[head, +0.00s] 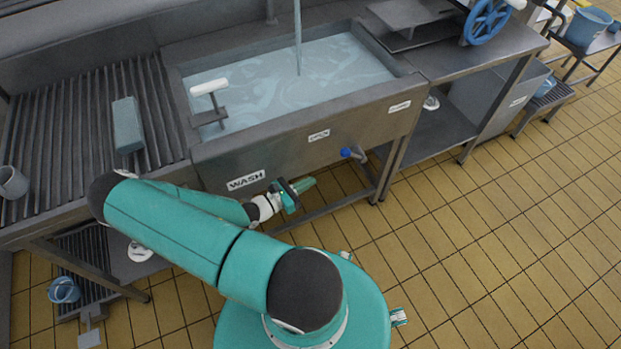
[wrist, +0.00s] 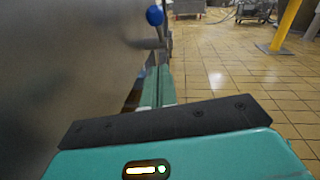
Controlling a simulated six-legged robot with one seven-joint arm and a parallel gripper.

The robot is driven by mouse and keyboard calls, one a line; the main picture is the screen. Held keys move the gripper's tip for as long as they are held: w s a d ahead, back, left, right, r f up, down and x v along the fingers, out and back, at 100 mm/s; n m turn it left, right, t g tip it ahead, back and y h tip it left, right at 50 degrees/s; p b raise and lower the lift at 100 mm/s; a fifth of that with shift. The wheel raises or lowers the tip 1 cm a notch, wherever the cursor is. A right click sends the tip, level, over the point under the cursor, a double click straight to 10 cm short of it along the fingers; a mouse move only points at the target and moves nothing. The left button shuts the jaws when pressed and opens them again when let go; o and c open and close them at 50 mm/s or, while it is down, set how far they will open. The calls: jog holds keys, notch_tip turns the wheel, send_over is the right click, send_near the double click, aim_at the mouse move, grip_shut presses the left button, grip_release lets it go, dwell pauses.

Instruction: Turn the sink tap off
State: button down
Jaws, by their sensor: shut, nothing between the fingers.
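The metal sink (head: 255,145) is full of water, and a stream of water (head: 298,45) falls into it from above the picture. The tap's spout is out of view. A blue-knobbed handle (head: 346,153) sticks out below the sink's front edge, under a small label that seems to read OPEN (head: 319,135). The blue knob also shows at the top of the wrist view (wrist: 154,15). My gripper (head: 306,184) is shut and empty in front of the sink's front wall, left of and below the blue knob, apart from it.
A ribbed drainboard (head: 75,125) with a grey-blue block (head: 126,124) lies at the left. A white-handled lever (head: 209,88) stands at the sink's left end. A blue handwheel (head: 487,20) is at the upper right. The tiled floor at the right is clear.

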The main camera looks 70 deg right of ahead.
aim_at(351, 155)
jog(key=s+d+r, duration=0.2)
jog(key=s+d, duration=0.3)
jog(key=d, duration=0.4)
jog(key=shift+s+r, duration=0.25)
jog(key=shift+r, duration=0.1)
jog(key=shift+r, duration=0.25)
